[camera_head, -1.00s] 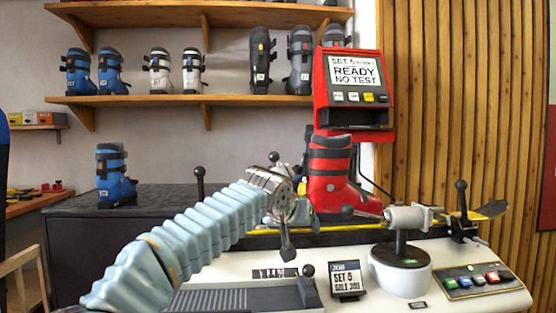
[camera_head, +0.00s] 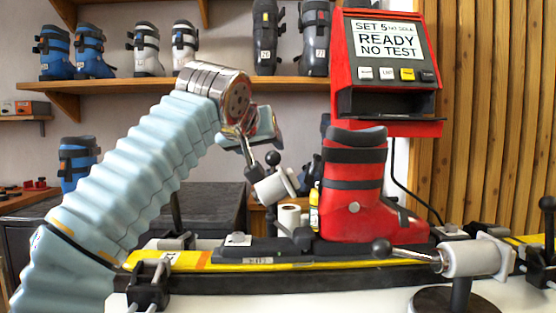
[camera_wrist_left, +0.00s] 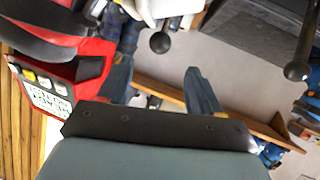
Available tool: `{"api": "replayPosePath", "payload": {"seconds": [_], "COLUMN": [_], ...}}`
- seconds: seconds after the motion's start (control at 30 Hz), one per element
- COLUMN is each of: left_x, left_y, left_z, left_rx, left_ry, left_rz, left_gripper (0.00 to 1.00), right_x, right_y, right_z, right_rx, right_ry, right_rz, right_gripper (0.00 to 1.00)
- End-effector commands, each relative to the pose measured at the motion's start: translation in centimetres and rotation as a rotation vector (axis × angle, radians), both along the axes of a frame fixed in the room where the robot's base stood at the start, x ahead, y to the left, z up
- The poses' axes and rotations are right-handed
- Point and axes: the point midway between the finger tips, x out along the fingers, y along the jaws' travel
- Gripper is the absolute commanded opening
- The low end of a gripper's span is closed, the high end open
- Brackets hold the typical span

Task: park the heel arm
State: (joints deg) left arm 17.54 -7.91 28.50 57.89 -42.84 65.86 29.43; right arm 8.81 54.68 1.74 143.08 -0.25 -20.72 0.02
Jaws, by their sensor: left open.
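The heel arm (camera_head: 272,187) is a white cylinder with a black ball knob, tilted, just left of the red boot's heel. My left gripper (camera_head: 253,135) is just above and left of this knob, partly hidden by its own wrist. In the left wrist view the gripper (camera_wrist_left: 158,82) has two blue-grey fingers spread apart with nothing between them. A black ball knob (camera_wrist_left: 160,42) shows beyond the gap, apart from the fingers. The red boot (camera_head: 352,190) stands upright on the black and yellow ski fixture. My right gripper is in neither view.
A red tester box (camera_head: 388,65) reading "READY NO TEST" hangs behind the boot. A second white cylinder arm (camera_head: 478,257) with a ball knob stands at the front right. A yellow ski (camera_head: 190,262) crosses the bench. In the left wrist view another ball-topped lever (camera_wrist_left: 297,71) shows at right.

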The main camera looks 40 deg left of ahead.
Motion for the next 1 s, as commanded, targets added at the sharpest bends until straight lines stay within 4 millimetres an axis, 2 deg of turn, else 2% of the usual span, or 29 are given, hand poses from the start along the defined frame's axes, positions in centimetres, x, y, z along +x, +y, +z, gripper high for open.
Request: {"api": "replayPosePath", "payload": {"seconds": [0.3,0.5,0.7,1.0], "left_x": [6.0,9.2,10.7,10.9], "left_y": [2.7,4.2,4.8,4.9], "left_z": [-2.8,-4.1,-4.8,-4.9], "left_rx": [-0.003,0.000,0.000,0.000], "left_ry": [0.005,0.003,0.002,0.002], "left_rz": [0.000,0.000,-0.002,-0.002], "left_gripper": [0.64,0.64,0.64,0.64], "right_x": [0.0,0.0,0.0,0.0], "right_y": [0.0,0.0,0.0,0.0], "right_z": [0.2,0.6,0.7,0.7], "right_rx": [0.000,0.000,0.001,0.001], "right_ry": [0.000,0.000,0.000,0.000], "right_rz": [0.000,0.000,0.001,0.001], "right_gripper": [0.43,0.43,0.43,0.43]}}
